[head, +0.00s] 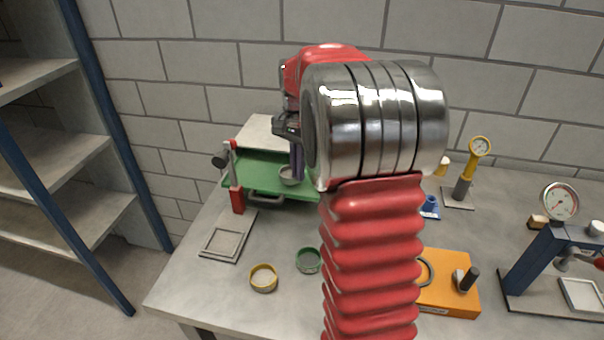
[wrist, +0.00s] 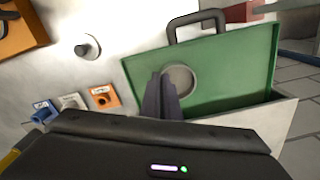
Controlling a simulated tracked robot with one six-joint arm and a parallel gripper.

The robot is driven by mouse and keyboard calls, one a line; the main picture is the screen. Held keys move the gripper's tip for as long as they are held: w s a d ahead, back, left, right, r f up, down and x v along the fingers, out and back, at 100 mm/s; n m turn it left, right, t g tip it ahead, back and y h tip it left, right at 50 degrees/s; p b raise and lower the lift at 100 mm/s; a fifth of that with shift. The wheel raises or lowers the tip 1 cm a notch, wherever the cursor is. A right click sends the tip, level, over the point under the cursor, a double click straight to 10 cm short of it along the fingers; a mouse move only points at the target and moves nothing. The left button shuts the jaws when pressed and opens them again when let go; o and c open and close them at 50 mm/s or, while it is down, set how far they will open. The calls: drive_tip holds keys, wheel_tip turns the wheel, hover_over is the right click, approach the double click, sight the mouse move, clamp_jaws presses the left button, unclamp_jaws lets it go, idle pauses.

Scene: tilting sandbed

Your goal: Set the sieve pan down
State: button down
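The sieve pan is a small round grey pan (head: 288,176) over the green sandbed tray (head: 262,165); it also shows in the wrist view (wrist: 181,80). My gripper (head: 298,172) points down, and its two dark fingers (wrist: 161,80) are close together at the pan's rim. They appear shut on the rim, with the pan to one side of them. The pan looks level and low over the green surface; I cannot tell whether it touches it. My arm hides the right part of the tray in the head view.
A yellow ring (head: 263,278) and a green ring (head: 309,260) lie on the table front. A red clamp post (head: 237,195) stands at the tray's left. An orange box (head: 450,290) and gauge stands (head: 462,185) are to the right. The front-left table is mostly clear.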

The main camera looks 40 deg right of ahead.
drive_tip(key=shift+f, duration=0.95)
drive_tip(key=c, duration=2.5)
unclamp_jaws()
drive_tip(key=shift+f, duration=0.1)
drive_tip(key=o, duration=0.5)
wheel_tip(320, 180, up, 12)
drive_tip(key=shift+r, duration=0.15)
